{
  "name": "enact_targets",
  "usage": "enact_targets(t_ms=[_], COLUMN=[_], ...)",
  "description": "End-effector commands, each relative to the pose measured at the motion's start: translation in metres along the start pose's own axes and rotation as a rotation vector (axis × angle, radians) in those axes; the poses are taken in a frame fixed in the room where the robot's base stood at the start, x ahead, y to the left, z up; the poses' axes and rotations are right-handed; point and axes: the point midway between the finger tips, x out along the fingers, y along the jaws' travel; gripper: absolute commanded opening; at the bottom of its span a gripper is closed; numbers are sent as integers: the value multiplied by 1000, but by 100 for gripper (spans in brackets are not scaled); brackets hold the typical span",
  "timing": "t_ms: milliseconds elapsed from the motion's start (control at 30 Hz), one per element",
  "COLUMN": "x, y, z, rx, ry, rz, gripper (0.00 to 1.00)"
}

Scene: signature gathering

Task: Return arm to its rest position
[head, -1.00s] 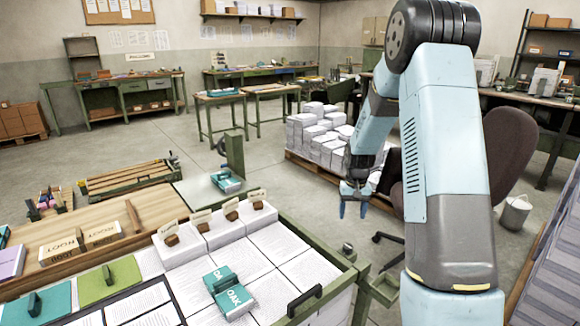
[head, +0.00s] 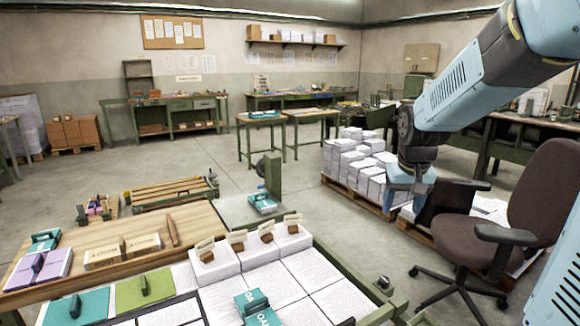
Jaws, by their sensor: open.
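My gripper (head: 409,198) hangs at the end of my blue and grey arm (head: 470,85), right of centre in the head view. Its two blue fingers point down, apart and with nothing seen between them. It shows in front of the stacks of white paper and just left of the office chair. It is clear of the worktable, right of and above its corner.
The dark office chair (head: 500,200) stands close on the right. A pallet of white paper stacks (head: 358,160) is behind my gripper. The worktable holds paper stacks with small tags (head: 238,243), a green block (head: 144,287) and a purple block (head: 40,267). Open floor (head: 330,215) lies between.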

Motion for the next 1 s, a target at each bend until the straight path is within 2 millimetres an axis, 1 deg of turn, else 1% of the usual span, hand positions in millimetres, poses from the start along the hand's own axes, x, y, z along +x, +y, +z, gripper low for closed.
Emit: enact_targets(t_ms=[33, 200, 500, 700, 800, 900, 1000], x=[-13, -44, -86, -104, -108, -111, -112], y=[-2, -7, -13, -16, -16, -17, -17], z=[9, 41, 100, 139, 155, 164, 170], rx=[-5, -18, -41, -56, -62, -65, -67], ry=[19, 65, 148, 199, 216, 229, 235], rz=[-1, -7, -21, -33, -38, -41, -43], gripper=[65, 65, 65, 65, 65, 65, 65])
